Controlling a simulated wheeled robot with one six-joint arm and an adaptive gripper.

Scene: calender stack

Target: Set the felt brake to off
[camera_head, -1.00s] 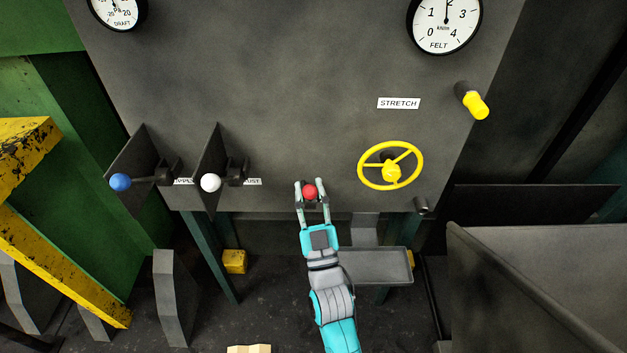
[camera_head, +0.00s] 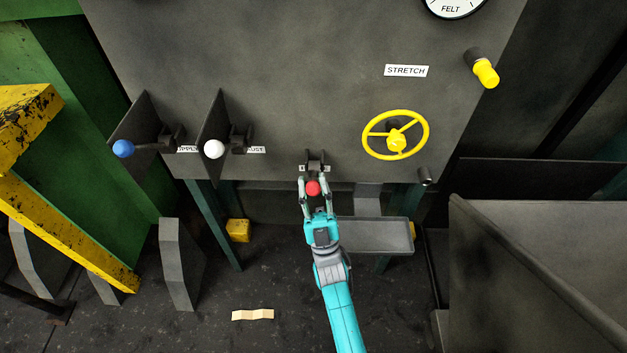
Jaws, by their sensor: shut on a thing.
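A red ball knob (camera_head: 313,188) sits between the fingers of my gripper (camera_head: 314,186), just below the lower edge of the grey panel. My gripper is shut on it. Behind the knob a dark bracket (camera_head: 315,160) shows at the panel's lower edge, with small white label pieces beside it. The label text there is too small and too covered to read. The lever's shaft is mostly hidden by the knob and fingers.
A yellow handwheel (camera_head: 396,135) is right of my gripper, with a STRETCH label (camera_head: 406,71) above it. Blue-knobbed (camera_head: 123,149) and white-knobbed (camera_head: 214,149) levers are to the left. A grey tray (camera_head: 372,236) is close on the right of my arm.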

